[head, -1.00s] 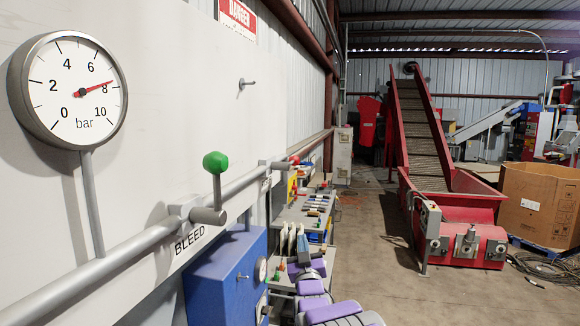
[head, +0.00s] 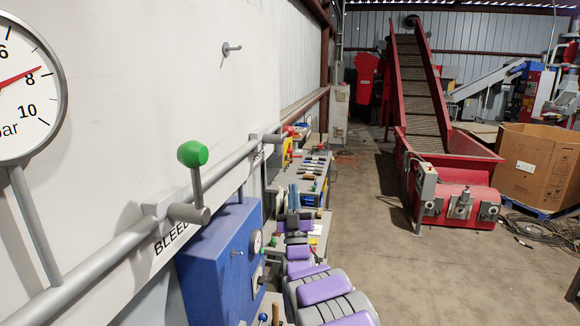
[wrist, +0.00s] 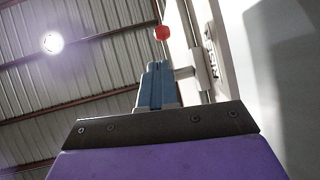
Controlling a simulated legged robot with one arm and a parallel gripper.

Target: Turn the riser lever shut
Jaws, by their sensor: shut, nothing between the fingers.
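A lever with a red knob (wrist: 162,33) shows in the wrist view, on a grey pipe fitting on the white wall. Its stem stands behind and above my gripper (wrist: 155,82), whose blue-grey fingers are shut and empty. The fingertips appear just below the knob; I cannot tell whether they touch the stem. In the head view my gripper (head: 293,197) reaches forward along the wall, over the bench area. A small red knob (head: 289,131) shows farther along the pipe there, partly confused with clutter behind it.
A green-knobbed lever (head: 193,154) labelled BLEED stands up from the pipe nearer to me. A pressure gauge (head: 25,85) reads about 8 bar. A blue cabinet (head: 215,265) stands below the pipe. The floor (head: 400,270) right of my arm is clear up to the red conveyor (head: 455,180).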

